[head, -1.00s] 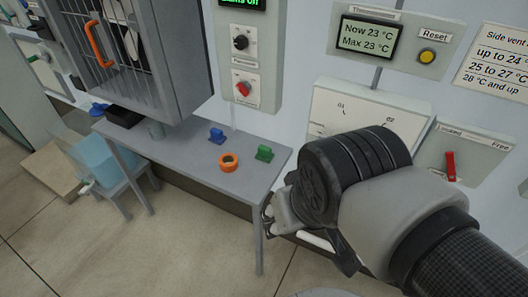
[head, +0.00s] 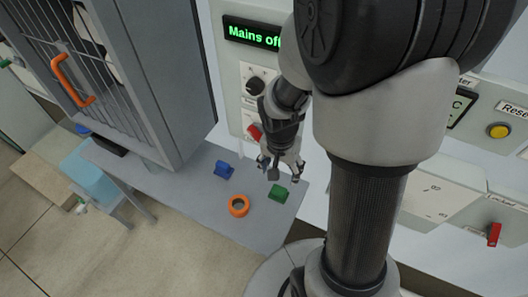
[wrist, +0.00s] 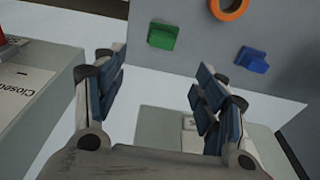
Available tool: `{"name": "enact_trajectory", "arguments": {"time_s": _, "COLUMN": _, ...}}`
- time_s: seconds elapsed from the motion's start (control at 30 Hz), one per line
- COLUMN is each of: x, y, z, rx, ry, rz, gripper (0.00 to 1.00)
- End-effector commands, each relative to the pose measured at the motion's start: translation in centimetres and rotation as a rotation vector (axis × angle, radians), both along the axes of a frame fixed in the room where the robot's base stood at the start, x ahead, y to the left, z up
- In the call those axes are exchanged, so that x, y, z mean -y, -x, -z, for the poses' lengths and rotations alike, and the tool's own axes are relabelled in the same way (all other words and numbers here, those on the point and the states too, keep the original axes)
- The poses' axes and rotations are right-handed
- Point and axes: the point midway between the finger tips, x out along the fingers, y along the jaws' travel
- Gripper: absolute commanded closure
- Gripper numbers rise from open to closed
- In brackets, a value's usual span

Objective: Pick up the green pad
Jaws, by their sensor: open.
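The green pad (head: 279,193) lies on the grey table (head: 190,212) near its right end. In the wrist view the green pad (wrist: 163,36) shows at the top, ahead of the fingers and apart from them. My gripper (head: 278,166) hangs above the table's back right part in the head view, near the green pad. In the wrist view my gripper (wrist: 160,85) is open, with nothing between its blue-lined fingers.
An orange ring (head: 238,205) and a blue piece (head: 222,169) lie left of the green pad. A barred cabinet (head: 160,80) stands over the table's left part. Wall boxes with a red switch (head: 254,132) stand close behind my gripper.

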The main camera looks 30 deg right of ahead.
Motion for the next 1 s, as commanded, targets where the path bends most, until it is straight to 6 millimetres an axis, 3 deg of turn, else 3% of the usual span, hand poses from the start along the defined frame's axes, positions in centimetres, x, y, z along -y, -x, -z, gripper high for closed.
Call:
{"name": "enact_trajectory", "arguments": {"time_s": 0.43, "x": 0.8, "y": -0.6, "z": 9.6, "rx": -0.004, "ry": -0.001, "rz": -0.001, "gripper": 0.35}}
{"name": "enact_trajectory", "arguments": {"time_s": 0.83, "x": 1.2, "y": -1.1, "z": 12.5, "rx": -0.001, "ry": -0.001, "rz": -0.002, "gripper": 0.35}}
{"name": "enact_trajectory", "arguments": {"time_s": 1.0, "x": 1.4, "y": -1.6, "z": 15.1, "rx": -0.004, "ry": -0.001, "rz": -0.002, "gripper": 0.35}}
